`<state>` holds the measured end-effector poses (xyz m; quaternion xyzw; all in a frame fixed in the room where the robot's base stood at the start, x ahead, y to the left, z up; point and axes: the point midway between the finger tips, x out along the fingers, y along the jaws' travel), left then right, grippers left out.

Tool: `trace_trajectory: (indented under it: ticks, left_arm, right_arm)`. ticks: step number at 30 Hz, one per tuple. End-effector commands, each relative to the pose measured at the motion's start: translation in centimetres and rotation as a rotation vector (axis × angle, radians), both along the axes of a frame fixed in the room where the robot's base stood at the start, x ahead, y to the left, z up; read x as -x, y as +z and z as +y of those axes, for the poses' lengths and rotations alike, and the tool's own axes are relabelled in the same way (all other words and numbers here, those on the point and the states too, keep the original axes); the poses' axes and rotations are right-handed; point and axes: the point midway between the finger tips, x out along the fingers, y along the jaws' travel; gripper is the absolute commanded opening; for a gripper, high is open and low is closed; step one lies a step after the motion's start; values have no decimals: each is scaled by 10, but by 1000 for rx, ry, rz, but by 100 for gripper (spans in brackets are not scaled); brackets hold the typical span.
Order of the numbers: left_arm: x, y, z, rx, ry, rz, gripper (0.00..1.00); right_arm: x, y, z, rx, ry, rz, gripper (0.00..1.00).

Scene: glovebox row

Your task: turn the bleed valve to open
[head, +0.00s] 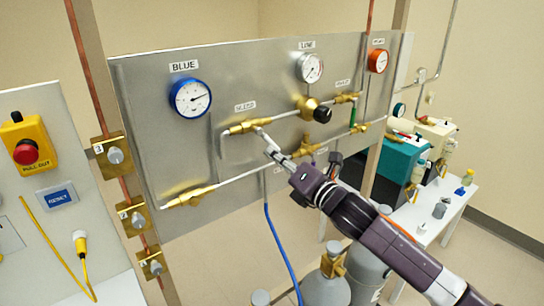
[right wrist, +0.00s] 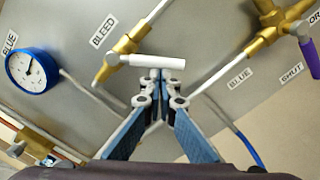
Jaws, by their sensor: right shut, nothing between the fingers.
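The bleed valve is a brass fitting (head: 243,127) on the grey panel, under the label "BLEED". It also shows in the right wrist view (right wrist: 128,44). Its pale bar handle (right wrist: 157,61) sticks out from the brass body and lies level in the right wrist view. My right gripper (head: 277,153) is at the handle's free part, in front of the panel. In the right wrist view its fingers (right wrist: 160,88) are together just below the handle, with nothing between them. I cannot tell whether the tips touch the handle. My left gripper is not in view.
A blue gauge (head: 190,98), a line gauge (head: 310,68) and a red gauge (head: 377,61) are on the panel (head: 150,130). A black-knobbed valve (head: 317,109) is right of the bleed valve. A blue hose (head: 280,240) hangs below; gas cylinders (head: 325,288) stand underneath.

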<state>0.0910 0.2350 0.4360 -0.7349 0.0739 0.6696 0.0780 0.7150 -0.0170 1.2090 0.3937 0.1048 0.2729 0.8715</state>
Motion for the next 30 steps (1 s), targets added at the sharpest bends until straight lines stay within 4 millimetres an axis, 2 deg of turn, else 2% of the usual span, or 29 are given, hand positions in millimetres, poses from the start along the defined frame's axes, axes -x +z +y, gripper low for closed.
trace_trajectory:
  ticks: [8,30]
  left_arm:
    - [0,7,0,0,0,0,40]
    - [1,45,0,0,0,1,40]
  right_arm:
    - [-6,7,-8,115,-2,-84,0]
    - [-21,35,-29,606,0,-440,0]
